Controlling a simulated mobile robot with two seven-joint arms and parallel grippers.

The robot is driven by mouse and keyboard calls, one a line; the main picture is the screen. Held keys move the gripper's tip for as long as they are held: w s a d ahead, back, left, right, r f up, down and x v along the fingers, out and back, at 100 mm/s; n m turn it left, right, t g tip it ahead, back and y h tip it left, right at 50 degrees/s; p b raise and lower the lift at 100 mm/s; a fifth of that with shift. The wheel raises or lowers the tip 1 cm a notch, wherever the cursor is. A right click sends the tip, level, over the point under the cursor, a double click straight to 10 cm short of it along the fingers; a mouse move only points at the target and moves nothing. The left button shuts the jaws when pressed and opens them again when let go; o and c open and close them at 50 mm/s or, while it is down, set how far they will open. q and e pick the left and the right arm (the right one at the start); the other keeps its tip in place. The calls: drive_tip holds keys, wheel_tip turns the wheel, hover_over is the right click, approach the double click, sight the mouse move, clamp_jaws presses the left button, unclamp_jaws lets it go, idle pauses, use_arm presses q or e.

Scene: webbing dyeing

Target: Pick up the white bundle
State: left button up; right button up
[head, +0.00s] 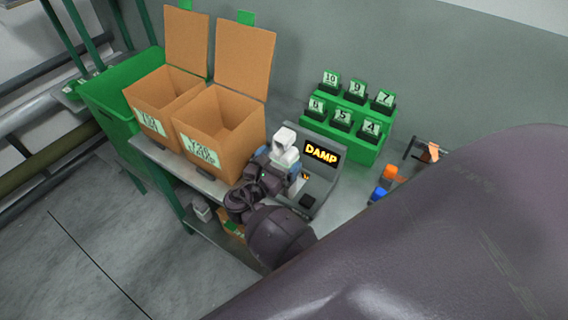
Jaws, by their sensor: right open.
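A white blocky thing (285,140), which looks like the white bundle, is at the left side of the grey device (325,176) whose screen reads DAMP. My right gripper (279,167) is open, just in front of and close against the white thing. The gripper and wrist hide its lower part, so I cannot tell whether they touch. My left gripper is not in view.
Two open cardboard boxes (235,113) with labels stand on the left of the bench, beside a green bin (112,92). A green rack (347,145) of numbered tags stands behind the device. Orange (389,171) and blue (379,194) items lie to the right.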

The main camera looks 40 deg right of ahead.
sight(279, 158)
drive_tip(key=x, duration=0.2)
drive_tip(key=shift+w+d+f+b, duration=0.1)
drive_tip(key=shift+w+d+b, duration=0.1)
drive_tip(key=shift+b, duration=0.15)
drive_tip(key=shift+d, duration=0.25)
drive_tip(key=c, duration=1.2)
drive_tip(key=shift+r, duration=0.35)
drive_tip(key=shift+w+r+p, duration=0.1)
drive_tip(key=shift+r+p, duration=0.95)
drive_tip(key=shift+r, duration=8.75)
